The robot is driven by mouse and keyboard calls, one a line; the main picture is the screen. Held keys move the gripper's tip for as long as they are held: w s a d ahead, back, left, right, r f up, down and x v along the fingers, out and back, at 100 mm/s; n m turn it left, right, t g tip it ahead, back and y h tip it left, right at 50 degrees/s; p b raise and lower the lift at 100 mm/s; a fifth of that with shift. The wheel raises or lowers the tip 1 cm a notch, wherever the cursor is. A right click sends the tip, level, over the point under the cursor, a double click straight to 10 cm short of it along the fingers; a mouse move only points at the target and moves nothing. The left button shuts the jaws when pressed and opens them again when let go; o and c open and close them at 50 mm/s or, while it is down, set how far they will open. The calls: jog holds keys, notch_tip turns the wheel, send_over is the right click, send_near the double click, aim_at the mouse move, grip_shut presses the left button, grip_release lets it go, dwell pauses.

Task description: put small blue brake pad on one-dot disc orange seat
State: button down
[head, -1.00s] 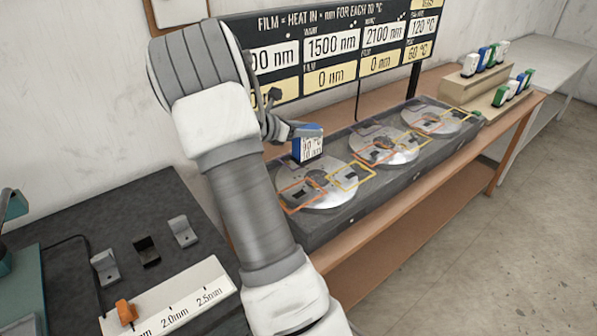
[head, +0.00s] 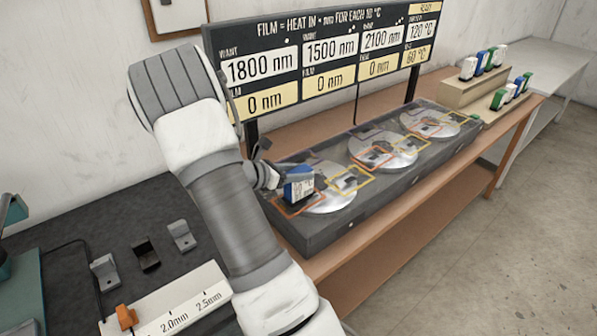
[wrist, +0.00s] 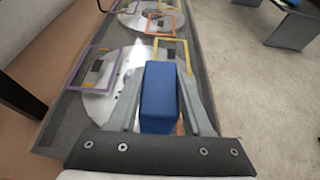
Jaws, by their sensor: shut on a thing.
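The blue brake pad (head: 300,184), with a white printed label on its side, is held in my gripper (head: 282,178). In the wrist view the blue pad (wrist: 159,97) sits between the two fingers of my gripper (wrist: 160,100). It is above the nearest disc (head: 330,196), over or very close to that disc's orange outlined seat (head: 296,208). The pad hides most of this seat in the wrist view. I cannot tell whether the pad touches the disc.
Two more discs, the middle (head: 383,152) and far one (head: 430,122), lie along the dark tray (head: 350,228). A display board (head: 330,62) stands behind. Several coloured pads (head: 484,60) stand on stepped racks (head: 474,88) at right. A thickness gauge (head: 165,312) lies at lower left.

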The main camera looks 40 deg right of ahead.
jog(key=shift+f, duration=0.1)
jog(key=shift+c, duration=1.6)
grip_release()
jog(key=v, duration=1.2)
jog(key=s+a+r+m+t+y, duration=0.3)
jog(key=s+a+r+m+y, duration=0.3)
jog(key=a, duration=0.6)
jog(key=s+a+r+m+t+y, duration=0.4)
jog(key=s+a+r+m+y, duration=0.2)
jog(key=s+a+m, duration=0.4)
jog(key=s+a+y, duration=0.1)
jog(key=s+a, duration=0.1)
jog(key=shift+s+a+r+m, duration=0.2)
jog(key=shift+s+r+m, duration=0.05)
jog(key=shift+s+m, duration=0.15)
